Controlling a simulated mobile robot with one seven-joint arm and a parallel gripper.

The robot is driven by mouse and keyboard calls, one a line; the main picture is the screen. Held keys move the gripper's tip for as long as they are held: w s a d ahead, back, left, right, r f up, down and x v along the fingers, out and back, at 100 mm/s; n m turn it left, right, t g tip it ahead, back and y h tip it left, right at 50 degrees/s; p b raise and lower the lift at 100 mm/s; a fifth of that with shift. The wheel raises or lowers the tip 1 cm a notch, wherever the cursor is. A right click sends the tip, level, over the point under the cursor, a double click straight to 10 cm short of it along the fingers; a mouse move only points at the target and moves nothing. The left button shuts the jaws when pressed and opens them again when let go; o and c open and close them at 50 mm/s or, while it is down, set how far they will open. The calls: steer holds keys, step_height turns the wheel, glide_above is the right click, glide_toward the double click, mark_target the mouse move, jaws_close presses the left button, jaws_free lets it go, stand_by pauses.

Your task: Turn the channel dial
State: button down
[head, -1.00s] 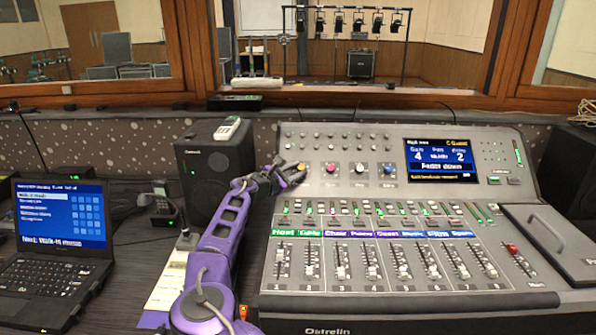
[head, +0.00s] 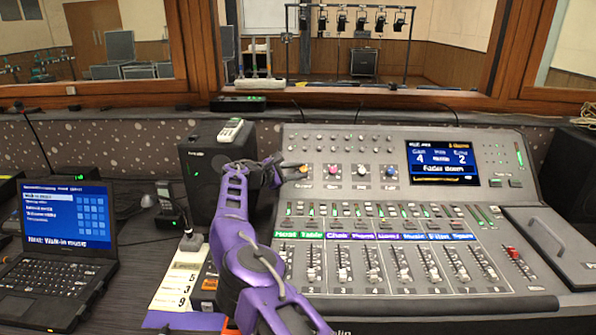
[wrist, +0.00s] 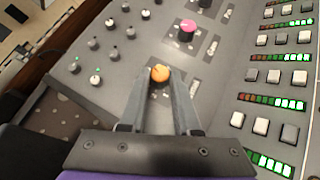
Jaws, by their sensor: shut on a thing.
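The mixing console (head: 400,290) carries a row of dials on its upper panel: an orange-capped one at the left, a pink or red one (head: 333,169), a white one (head: 361,170) and a blue one (head: 390,171). My gripper (head: 298,172) is at the orange dial, which it mostly hides in the head view. In the wrist view my two fingers are shut around the orange dial (wrist: 160,73), which shows between their tips. The pink dial (wrist: 188,27) stands free beyond it in the wrist view. The console screen (head: 440,162) is lit blue with small text.
A black speaker (head: 205,172) with a handheld device on top stands left of the console. Faders (head: 402,262) fill the console's lower part. A wooden window frame runs behind.

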steer(key=c, duration=0.6)
jaws_free()
steer(key=shift+a, duration=0.1)
steer(key=p+v, duration=0.1)
steer(key=v, duration=1.6)
steer(key=shift+s+r, duration=0.1)
steer(key=shift+r, duration=0.05)
